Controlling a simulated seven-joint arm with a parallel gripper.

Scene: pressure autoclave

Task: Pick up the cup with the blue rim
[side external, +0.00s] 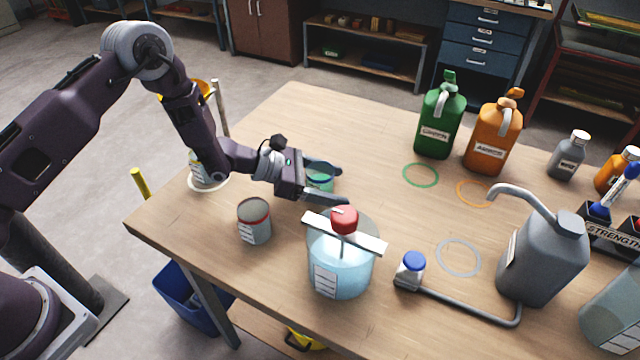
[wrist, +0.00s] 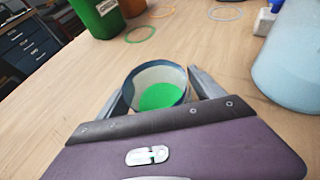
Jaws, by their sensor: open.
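The cup with the blue rim (side external: 320,181) stands on the table, partly hidden behind my gripper (side external: 334,184) in the side view. In the wrist view the cup (wrist: 158,86) has a dark blue rim, a pale inside and bright green contents. My gripper (wrist: 160,92) is open. Its two fingers lie on the left and right of the cup, low near the table. I cannot tell whether either finger touches the cup.
A red-rimmed cup (side external: 254,221) stands in front of my gripper. A large blue-liquid vessel (side external: 340,265) with a red-knobbed bar is close on the right. Green (side external: 438,125) and orange (side external: 492,140) jugs stand behind. Coloured rings lie on the otherwise bare wood between.

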